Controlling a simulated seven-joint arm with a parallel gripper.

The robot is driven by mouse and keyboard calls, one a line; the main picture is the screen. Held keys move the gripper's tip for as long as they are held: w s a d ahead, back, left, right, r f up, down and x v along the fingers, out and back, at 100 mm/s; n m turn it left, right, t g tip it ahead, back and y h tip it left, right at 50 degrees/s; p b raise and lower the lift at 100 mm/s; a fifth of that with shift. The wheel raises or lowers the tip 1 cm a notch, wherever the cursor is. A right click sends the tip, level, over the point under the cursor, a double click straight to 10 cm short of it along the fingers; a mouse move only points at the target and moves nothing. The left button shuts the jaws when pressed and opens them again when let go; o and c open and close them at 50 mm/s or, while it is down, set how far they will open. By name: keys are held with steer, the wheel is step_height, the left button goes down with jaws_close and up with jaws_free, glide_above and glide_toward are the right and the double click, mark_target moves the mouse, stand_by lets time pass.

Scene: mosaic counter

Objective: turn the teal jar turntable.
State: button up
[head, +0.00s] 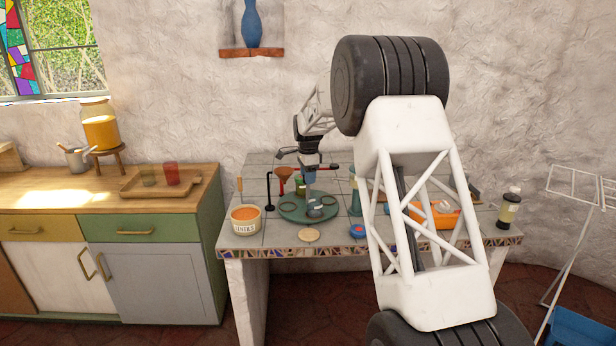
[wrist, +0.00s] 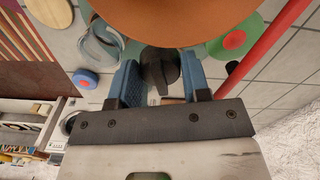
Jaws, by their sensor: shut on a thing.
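The teal turntable (head: 291,215) is a low round disc on the tiled counter in the head view. A dark ring-shaped piece lies on its left part. I cannot tell exactly what this piece is. A large orange-brown surface (wrist: 180,18) hides much of the disc in the wrist view.
A labelled tub (head: 246,226) stands left. A pale round lid (head: 309,236) and a blue-red round piece (head: 357,231) lie in front. An orange tray (head: 447,218) and a bottle (head: 509,207) are right.

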steer(key=shift+m, duration=1.6)
steer(key=o, duration=1.3)
steer(key=shift+r, duration=3.9)
steer(key=shift+s+r, duration=0.1)
